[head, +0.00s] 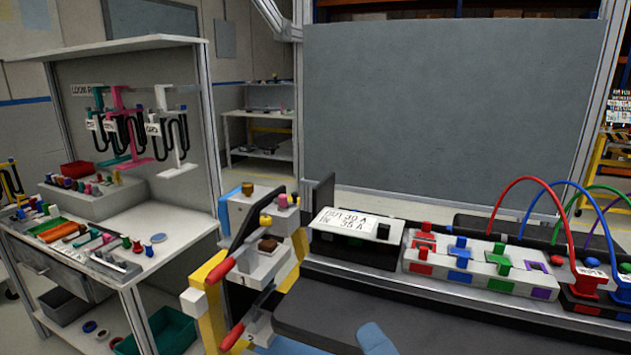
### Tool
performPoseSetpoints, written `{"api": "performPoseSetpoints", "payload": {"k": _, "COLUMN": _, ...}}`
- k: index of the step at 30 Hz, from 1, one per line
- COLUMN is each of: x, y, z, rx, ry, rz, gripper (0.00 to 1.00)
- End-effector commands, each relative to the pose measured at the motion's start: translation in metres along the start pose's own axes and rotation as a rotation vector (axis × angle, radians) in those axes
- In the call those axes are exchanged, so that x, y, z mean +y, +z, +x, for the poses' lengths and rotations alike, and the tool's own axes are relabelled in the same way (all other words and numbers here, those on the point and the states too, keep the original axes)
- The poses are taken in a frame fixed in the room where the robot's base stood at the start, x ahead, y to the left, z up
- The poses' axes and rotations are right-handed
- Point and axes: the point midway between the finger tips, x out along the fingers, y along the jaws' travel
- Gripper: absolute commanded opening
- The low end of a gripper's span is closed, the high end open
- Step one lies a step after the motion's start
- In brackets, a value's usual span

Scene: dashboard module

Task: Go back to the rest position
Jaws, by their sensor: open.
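My gripper is not in view, so its place and what is near it do not show. Two blue rounded shapes at the bottom edge may be parts of my arm; I cannot tell. The dashboard module's dark worktop (440,330) fills the lower right. On it stand a labelled fuse box (350,228) and a pale block (475,272) with red, blue, green and purple pieces. Red, blue, green and purple cables arch at the far right, with a red plug (590,283).
A stand with red-handled levers (262,262) rises left of the worktop. A white workbench (165,208) at the left carries hanging cables, small coloured parts and a red bin (77,169). A teal bin (168,332) sits below. A large grey panel (450,105) stands behind.

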Motion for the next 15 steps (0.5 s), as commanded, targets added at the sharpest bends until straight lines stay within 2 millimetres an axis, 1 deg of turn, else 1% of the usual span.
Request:
{"api": "performPoseSetpoints", "payload": {"k": 1, "x": 0.015, "y": 0.006, "z": -0.017, "rx": 0.028, "ry": 0.042, "rz": -0.022, "gripper": 0.45}}
{"api": "performPoseSetpoints", "payload": {"k": 3, "x": 0.033, "y": 0.009, "z": -0.040, "rx": 0.069, "ry": 0.097, "rz": -0.076, "gripper": 0.45}}
{"api": "performPoseSetpoints", "payload": {"k": 5, "x": 0.046, "y": 0.011, "z": -0.061, "rx": 0.097, "ry": 0.144, "rz": -0.127, "gripper": 0.45}}
{"api": "performPoseSetpoints", "payload": {"k": 6, "x": 0.055, "y": 0.013, "z": -0.076, "rx": 0.112, "ry": 0.177, "rz": -0.166, "gripper": 0.45}}
{"api": "performPoseSetpoints", "payload": {"k": 8, "x": 0.067, "y": 0.015, "z": -0.099, "rx": 0.130, "ry": 0.226, "rz": -0.227, "gripper": 0.45}}
{"api": "performPoseSetpoints", "payload": {"k": 9, "x": 0.074, "y": 0.017, "z": -0.115, "rx": 0.138, "ry": 0.259, "rz": -0.273, "gripper": 0.45}}
{"api": "performPoseSetpoints", "payload": {"k": 11, "x": 0.083, "y": 0.019, "z": -0.139, "rx": 0.145, "ry": 0.305, "rz": -0.344, "gripper": 0.45}}
{"api": "performPoseSetpoints", "payload": {"k": 12, "x": 0.087, "y": 0.020, "z": -0.156, "rx": 0.146, "ry": 0.336, "rz": -0.395, "gripper": 0.45}}
{"api": "performPoseSetpoints", "payload": {"k": 14, "x": 0.094, "y": 0.021, "z": -0.181, "rx": 0.141, "ry": 0.379, "rz": -0.475, "gripper": 0.45}}
{"api": "performPoseSetpoints", "payload": {"k": 15, "x": 0.097, "y": 0.021, "z": -0.197, "rx": 0.134, "ry": 0.405, "rz": -0.532, "gripper": 0.45}}
